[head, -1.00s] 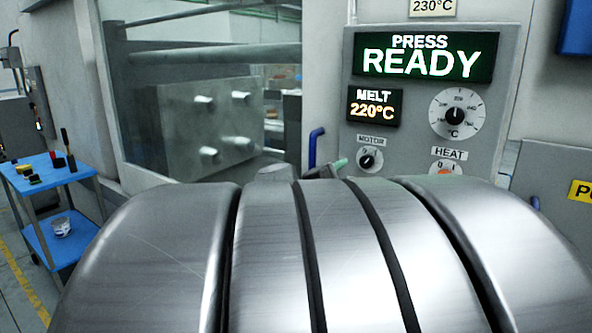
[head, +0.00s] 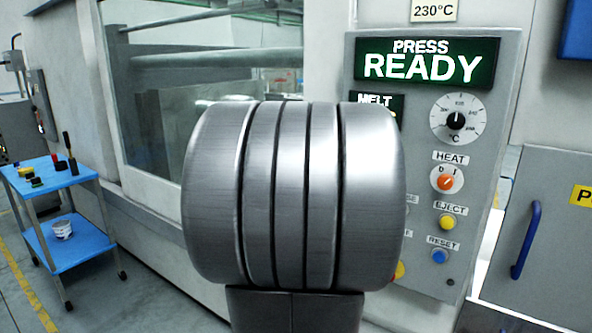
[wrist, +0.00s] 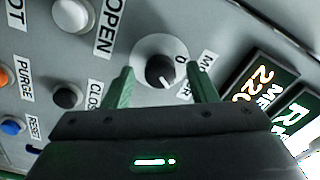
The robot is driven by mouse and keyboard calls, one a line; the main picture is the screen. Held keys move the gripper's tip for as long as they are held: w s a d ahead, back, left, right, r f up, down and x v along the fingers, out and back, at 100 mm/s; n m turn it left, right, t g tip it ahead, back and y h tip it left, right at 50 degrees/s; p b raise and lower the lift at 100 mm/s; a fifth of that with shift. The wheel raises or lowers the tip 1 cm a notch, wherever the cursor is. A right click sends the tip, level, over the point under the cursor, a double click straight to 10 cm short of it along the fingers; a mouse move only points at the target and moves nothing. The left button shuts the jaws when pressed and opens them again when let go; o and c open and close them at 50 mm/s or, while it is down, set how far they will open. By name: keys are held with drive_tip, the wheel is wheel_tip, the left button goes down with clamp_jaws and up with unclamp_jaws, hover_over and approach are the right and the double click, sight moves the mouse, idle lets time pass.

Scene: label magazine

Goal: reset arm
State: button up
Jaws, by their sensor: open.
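In the wrist view my gripper (wrist: 164,72) is open, with its two green fingers spread. The dark motor knob (wrist: 162,70) on its pale round dial shows between the fingertips, with clear space on both sides. How far the fingertips stand from the panel, I cannot tell. In the head view my own large metal arm link covers the middle, and hides my gripper and the motor knob. The control panel (head: 514,70) stands right of and behind the arm.
The wrist view shows a white open button (wrist: 72,14), a dark close button (wrist: 67,97) and a blue reset button (wrist: 12,127). In the head view a heat knob (head: 446,181) and a yellow eject button (head: 447,222) are uncovered. A blue cart (head: 62,180) stands left.

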drive_tip(key=v, duration=1.4)
drive_tip(key=w+d+n+p, duration=0.6)
drive_tip(key=w+n, duration=0.5)
drive_tip(key=n, duration=0.3)
drive_tip(key=shift+d+r, duration=0.3)
drive_tip(key=shift+d, duration=0.35)
drive_tip(key=shift+y, duration=0.3)
